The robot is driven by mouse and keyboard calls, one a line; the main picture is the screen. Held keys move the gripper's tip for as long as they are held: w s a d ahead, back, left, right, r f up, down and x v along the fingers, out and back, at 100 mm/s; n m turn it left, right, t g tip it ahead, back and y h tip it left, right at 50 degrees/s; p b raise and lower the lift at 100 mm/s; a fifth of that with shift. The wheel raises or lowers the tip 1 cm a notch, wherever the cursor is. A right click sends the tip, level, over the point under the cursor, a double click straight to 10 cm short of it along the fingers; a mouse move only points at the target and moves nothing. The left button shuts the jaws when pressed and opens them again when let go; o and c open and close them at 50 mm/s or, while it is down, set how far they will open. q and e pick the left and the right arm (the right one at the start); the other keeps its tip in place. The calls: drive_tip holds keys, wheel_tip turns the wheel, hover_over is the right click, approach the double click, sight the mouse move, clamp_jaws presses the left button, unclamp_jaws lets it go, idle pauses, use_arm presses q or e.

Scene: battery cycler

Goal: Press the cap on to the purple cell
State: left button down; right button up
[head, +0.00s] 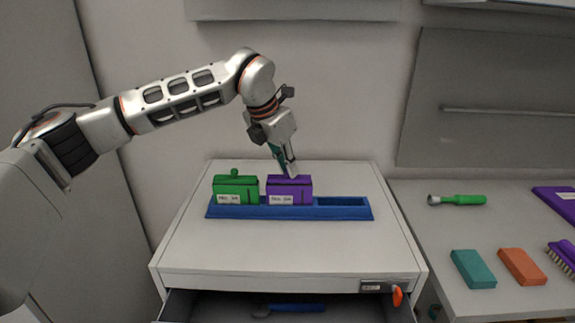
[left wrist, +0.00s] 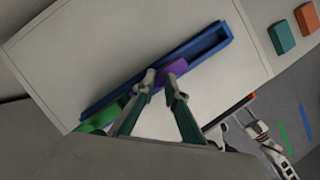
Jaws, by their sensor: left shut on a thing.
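The purple cell (head: 289,192) stands upright in the blue tray (head: 343,210), with a white label on its front. In the left wrist view the purple cell (left wrist: 168,75) is partly covered by my fingers. My left gripper (head: 290,173) points down at the top of the purple cell, very close to or touching it. In the left wrist view my left gripper (left wrist: 163,76) is shut with a small gap between its fingertips. The cap in it is mostly hidden, and I cannot tell whether it is seated on the cell.
A green cell (head: 236,190) with a knob on top stands left of the purple one. The tray's right end is empty. An open drawer (head: 290,307) is below. Teal (head: 473,269) and orange (head: 522,267) blocks and a green-handled tool (head: 458,200) lie on the right-hand bench.

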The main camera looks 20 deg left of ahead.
idle(0.3)
use_arm(q)
drive_tip(key=c, duration=1.5)
unclamp_jaws()
drive_tip(key=shift+r+p, duration=0.95)
drive_tip(key=shift+r, duration=0.4)
drive_tip(key=shift+r+p, duration=0.4)
drive_tip(key=shift+r, duration=1.8)
